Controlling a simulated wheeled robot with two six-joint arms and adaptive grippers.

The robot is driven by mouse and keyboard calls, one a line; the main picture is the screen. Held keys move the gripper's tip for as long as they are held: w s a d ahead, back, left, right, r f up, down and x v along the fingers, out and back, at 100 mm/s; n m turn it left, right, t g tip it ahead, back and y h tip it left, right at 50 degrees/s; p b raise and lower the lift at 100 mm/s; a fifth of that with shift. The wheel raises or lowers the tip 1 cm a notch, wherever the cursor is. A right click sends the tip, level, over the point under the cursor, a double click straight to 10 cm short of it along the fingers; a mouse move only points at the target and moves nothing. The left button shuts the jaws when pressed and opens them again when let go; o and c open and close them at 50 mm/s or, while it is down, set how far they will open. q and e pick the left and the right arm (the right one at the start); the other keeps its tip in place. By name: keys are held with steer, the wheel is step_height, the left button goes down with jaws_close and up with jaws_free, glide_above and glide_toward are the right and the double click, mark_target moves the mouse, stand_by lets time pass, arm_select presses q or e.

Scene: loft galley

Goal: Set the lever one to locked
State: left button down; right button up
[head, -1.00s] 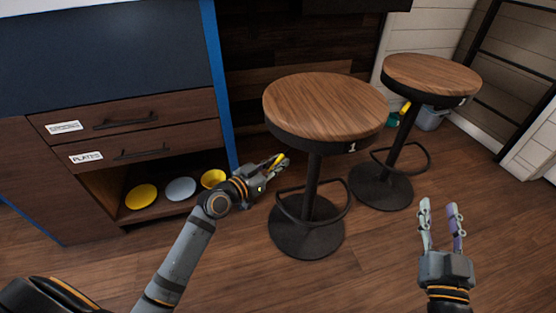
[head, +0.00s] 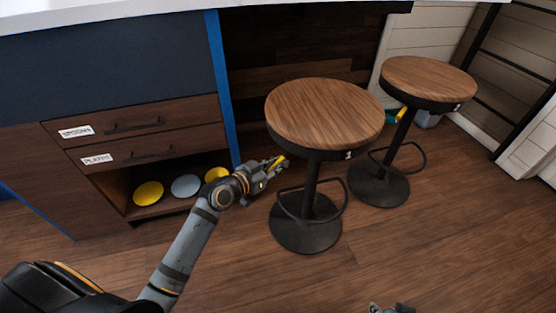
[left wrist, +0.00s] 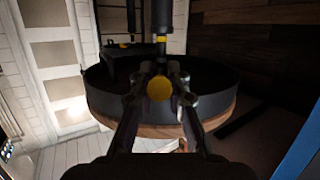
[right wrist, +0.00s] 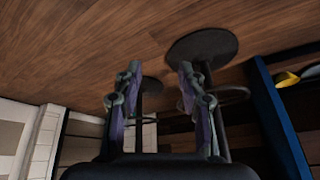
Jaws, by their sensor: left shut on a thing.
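The near stool (head: 325,110) has a round wooden seat, a black rim marked 1 and a black column and base. My left gripper (head: 274,164) is at the left of this stool, below the seat. It is shut on the yellow-tipped lever (head: 281,161). In the left wrist view the lever's round yellow end (left wrist: 159,89) shows between my fingers, with the seat's underside behind. The lever's locked or unlocked setting cannot be read. My right gripper (right wrist: 160,75) is open and empty; only a bit of it shows at the head view's bottom edge.
A second stool (head: 428,80) stands behind to the right, with its own yellow lever end (head: 401,114). At left is a cabinet with labelled drawers (head: 135,125) and an open shelf holding yellow and grey dishes (head: 186,186). The floor at front right is clear.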

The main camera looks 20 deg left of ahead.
arm_select(q)
step_height(320, 180, up, 2)
steer(key=p, duration=0.3)
steer(key=shift+r+g, duration=0.2)
steer(key=shift+g, duration=0.1)
steer(key=shift+g+p, duration=0.3)
steer(key=shift+p, duration=0.65)
steer(key=shift+f+y, duration=0.2)
steer(key=shift+y, duration=0.1)
arm_select(e)
steer(key=s+g, duration=0.1)
steer(key=s+d+g, duration=0.1)
steer(key=s+d+f+g+h, duration=0.1)
steer(key=s, duration=0.1)
steer(key=shift+d+g, duration=0.25)
steer(key=shift+g, duration=0.15)
steer(key=shift+w, duration=0.1)
arm_select(q)
steer(key=c, duration=1.3)
jaws_free()
steer(key=shift+s, duration=0.1)
steer(key=shift+s+a, duration=0.2)
steer(key=shift+s, duration=0.1)
steer(key=v, duration=0.7)
